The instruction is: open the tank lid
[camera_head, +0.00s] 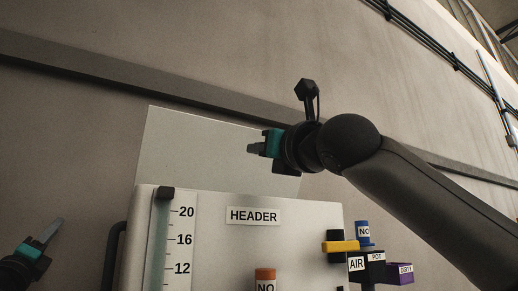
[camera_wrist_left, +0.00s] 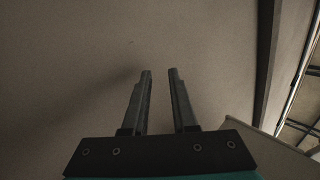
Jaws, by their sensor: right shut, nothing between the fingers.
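The pale tank (camera_head: 226,248) labelled HEADER stands at the lower middle of the head view. A flat, pale panel, which looks like its lid (camera_head: 195,150), stands raised behind the tank's top edge. My right gripper (camera_head: 252,148) is shut and empty, pointing left across the right part of the lid; whether it touches cannot be told. My left gripper (camera_head: 54,232) is at the lower left, apart from the tank. Its fingers are parted with nothing between them in the left wrist view (camera_wrist_left: 160,74).
A level scale (camera_head: 176,240) runs down the tank's left side. An orange-capped part (camera_head: 265,275) is on its front. Coloured, labelled valve parts, including a yellow bar (camera_head: 341,246), a blue one (camera_head: 363,228) and a purple one (camera_head: 400,272), stand at the right. A wall rises behind.

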